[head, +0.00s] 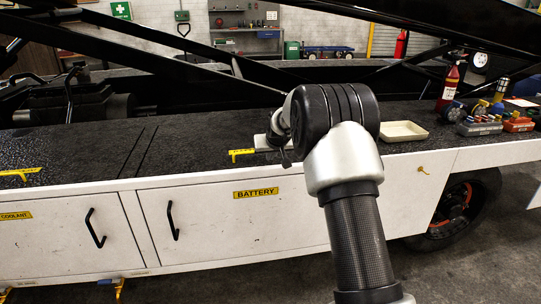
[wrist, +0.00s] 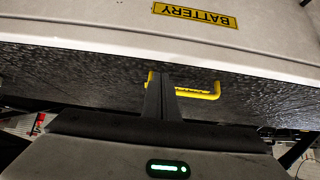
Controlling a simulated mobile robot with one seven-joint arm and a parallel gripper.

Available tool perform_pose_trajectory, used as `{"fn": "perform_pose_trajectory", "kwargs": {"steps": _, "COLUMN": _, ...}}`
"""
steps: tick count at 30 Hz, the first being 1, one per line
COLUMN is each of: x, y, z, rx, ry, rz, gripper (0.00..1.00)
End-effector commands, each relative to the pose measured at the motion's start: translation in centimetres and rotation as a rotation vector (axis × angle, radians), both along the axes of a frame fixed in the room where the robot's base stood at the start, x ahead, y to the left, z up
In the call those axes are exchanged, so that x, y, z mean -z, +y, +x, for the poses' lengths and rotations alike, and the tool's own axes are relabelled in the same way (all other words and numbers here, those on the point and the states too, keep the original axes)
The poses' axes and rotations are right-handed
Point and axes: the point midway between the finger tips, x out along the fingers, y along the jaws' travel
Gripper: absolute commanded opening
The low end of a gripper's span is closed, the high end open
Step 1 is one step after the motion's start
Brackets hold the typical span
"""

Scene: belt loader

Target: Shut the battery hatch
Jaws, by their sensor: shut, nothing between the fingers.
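The battery hatch (head: 250,217) is a white door on the side of the loader, with a yellow BATTERY label (head: 256,193) and a black bar handle (head: 172,220) at its left. It looks flush with the white side panel; my arm covers part of its right side. A yellow bracket-shaped latch (head: 242,153) sits at the deck edge above the hatch. My gripper (wrist: 163,78) is shut and empty, its fingers overlapping the yellow latch (wrist: 200,94) in the wrist view. I cannot tell whether they touch. The label also shows upside down in the wrist view (wrist: 195,15).
The coolant door (head: 60,240) is to the left, with another yellow latch (head: 20,173) above it. A wheel (head: 455,210) is below right.

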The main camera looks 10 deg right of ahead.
Motion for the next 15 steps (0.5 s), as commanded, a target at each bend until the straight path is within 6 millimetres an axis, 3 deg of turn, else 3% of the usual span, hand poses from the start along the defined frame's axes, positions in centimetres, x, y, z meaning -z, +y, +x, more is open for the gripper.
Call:
{"fn": "perform_pose_trajectory", "kwargs": {"steps": 7, "x": -0.9, "y": 0.0, "z": -0.1, "rx": 0.000, "ry": -0.001, "rz": 0.000, "gripper": 0.00}}
{"fn": "perform_pose_trajectory", "kwargs": {"steps": 13, "x": -5.0, "y": 0.1, "z": -0.4, "rx": 0.000, "ry": -0.002, "rz": 0.000, "gripper": 0.00}}
{"fn": "perform_pose_trajectory", "kwargs": {"steps": 15, "x": -3.6, "y": 0.0, "z": -2.0, "rx": 0.001, "ry": 0.005, "rz": 0.001, "gripper": 0.00}}
